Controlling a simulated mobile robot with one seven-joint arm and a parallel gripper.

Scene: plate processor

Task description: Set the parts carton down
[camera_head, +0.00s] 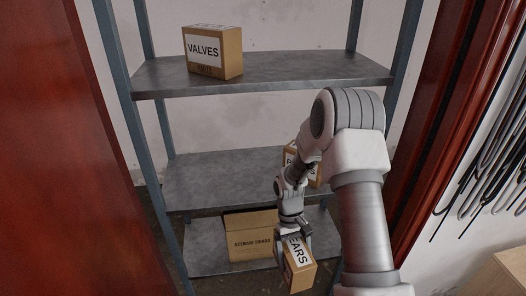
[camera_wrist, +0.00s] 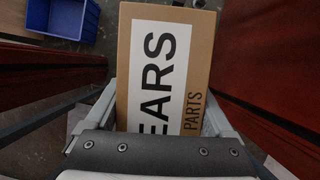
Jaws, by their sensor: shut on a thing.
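The parts carton is a brown box with a white label that reads "EARS" where it shows, the start being hidden; it is at the lower middle of the head view (camera_head: 301,277). In the wrist view the carton (camera_wrist: 202,60) fills the middle, with "PARTS" printed beside the label. My gripper (camera_head: 296,236) is shut on the carton, one finger at each side. In the head view the carton is tilted and hangs in front of the shelf unit, near the lowest shelf. Its underside is hidden.
A "VALVES" carton (camera_head: 228,55) stands on the top shelf (camera_head: 300,70). Another labelled carton (camera_head: 314,176) is partly behind my arm on the middle shelf (camera_head: 215,180). An open cardboard box (camera_head: 249,243) sits on the bottom shelf (camera_head: 203,262). A blue bin (camera_wrist: 62,18) is on the floor.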

